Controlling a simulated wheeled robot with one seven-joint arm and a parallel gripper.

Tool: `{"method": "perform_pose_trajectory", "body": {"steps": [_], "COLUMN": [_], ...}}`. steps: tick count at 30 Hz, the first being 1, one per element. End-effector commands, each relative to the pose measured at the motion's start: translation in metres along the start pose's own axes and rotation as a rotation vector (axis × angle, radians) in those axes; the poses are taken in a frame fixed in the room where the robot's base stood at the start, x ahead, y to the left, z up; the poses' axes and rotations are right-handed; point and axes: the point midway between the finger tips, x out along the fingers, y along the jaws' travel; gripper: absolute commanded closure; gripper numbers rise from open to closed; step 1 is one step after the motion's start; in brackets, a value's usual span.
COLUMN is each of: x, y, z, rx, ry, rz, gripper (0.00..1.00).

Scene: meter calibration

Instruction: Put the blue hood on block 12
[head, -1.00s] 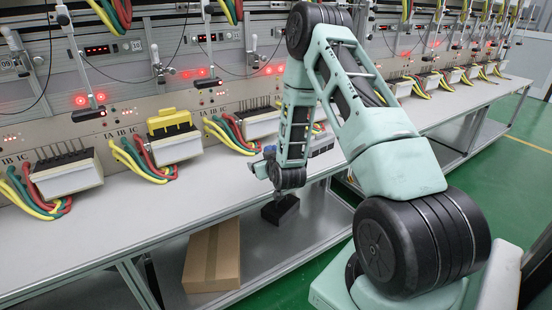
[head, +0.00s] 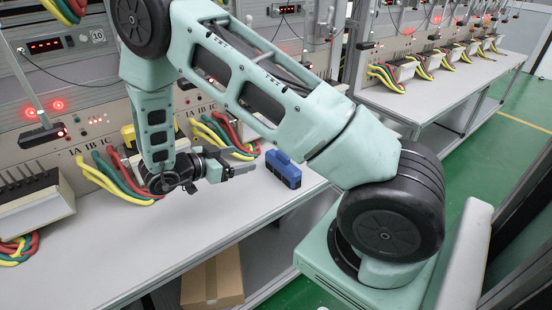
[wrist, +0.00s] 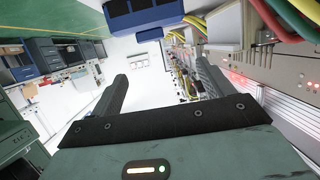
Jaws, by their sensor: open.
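The blue hood (head: 283,168) sits on the white bench top near its front edge, just right of my gripper. My gripper (head: 243,165) is open and empty, low over the bench, with its fingers pointing right toward the hood. A gap shows between the fingertips and the hood. In the wrist view the hood (wrist: 145,18) is at the top edge, partly cut off, beyond the open fingers (wrist: 162,88). No label for block 12 can be read, so I cannot tell which block it is.
A white terminal block (head: 40,205) with cables stands at the left. A yellow hood (head: 128,135) is mostly hidden behind my arm. Coloured cables (head: 118,178) spread onto the bench. A cardboard box (head: 212,280) is on the lower shelf. Another bench (head: 440,95) stands further right.

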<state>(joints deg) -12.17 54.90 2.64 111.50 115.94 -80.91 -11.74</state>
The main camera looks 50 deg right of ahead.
Motion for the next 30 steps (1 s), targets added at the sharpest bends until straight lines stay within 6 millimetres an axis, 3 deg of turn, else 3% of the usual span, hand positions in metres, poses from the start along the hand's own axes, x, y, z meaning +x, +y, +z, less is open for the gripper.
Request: {"method": "perform_pose_trajectory", "body": {"steps": [3,6,21,30], "x": [-0.010,-0.004,0.093,0.114], "y": [0.011,0.015,0.021,0.022], "z": [0.003,0.004,0.005,0.005], "rx": [0.015,0.018,0.017,0.017], "ry": [-0.005,-0.005,-0.006,-0.006], "rz": [0.050,0.063,0.064,0.062], "gripper": [0.20,0.20,0.20,0.20]}}
